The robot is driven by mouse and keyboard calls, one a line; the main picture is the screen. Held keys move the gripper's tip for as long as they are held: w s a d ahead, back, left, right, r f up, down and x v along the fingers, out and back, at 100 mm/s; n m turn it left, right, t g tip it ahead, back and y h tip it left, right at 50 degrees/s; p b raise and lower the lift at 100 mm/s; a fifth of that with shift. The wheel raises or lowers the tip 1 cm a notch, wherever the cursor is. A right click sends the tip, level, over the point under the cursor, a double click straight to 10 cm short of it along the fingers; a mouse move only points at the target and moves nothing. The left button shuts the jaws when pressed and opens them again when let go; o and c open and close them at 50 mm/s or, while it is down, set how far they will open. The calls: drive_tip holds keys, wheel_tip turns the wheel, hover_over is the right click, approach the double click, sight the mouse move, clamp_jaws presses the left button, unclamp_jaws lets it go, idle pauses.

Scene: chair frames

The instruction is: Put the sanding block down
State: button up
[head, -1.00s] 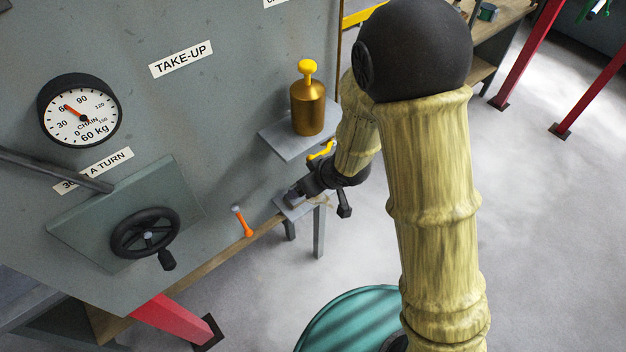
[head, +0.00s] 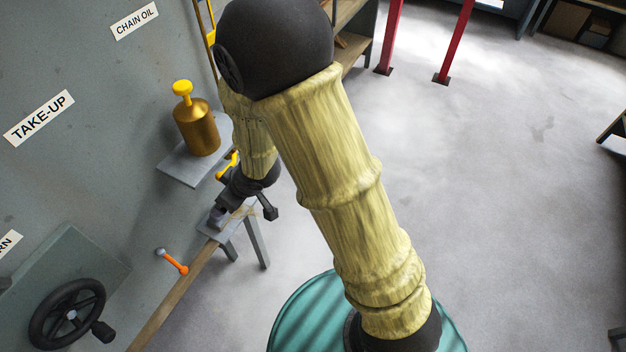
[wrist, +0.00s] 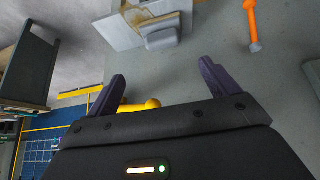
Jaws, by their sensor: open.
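The sanding block seems to be the small grey block (wrist: 162,37) on a pale small shelf (wrist: 120,32) in the wrist view. In the head view the shelf (head: 210,229) is by the wall's lower edge, and the block is small and partly hidden by my gripper (head: 221,207). In the wrist view my gripper (wrist: 161,75) has its two dark purple fingers spread wide, with nothing between them. The block lies beyond the fingertips, apart from them.
A brass oil can (head: 196,128) with a yellow top stands on a higher shelf (head: 190,172). An orange-handled tool (head: 173,262) is by the wall, left of the small shelf; it also shows in the wrist view (wrist: 252,25). A black handwheel (head: 67,314) is lower left. Open floor lies right.

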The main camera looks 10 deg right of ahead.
drive_tip(key=d+r+m+h, duration=0.3)
drive_tip(key=d+r+m, duration=0.15)
drive_tip(key=d, duration=0.75)
drive_tip(key=s+d+r+m+g+h, duration=0.1)
drive_tip(key=s+d+r+m, duration=0.4)
drive_tip(key=s+d, duration=0.4)
drive_tip(key=shift+d+g+h, duration=0.3)
drive_tip(key=shift+d+g, duration=0.1)
drive_tip(key=shift+d, duration=0.7)
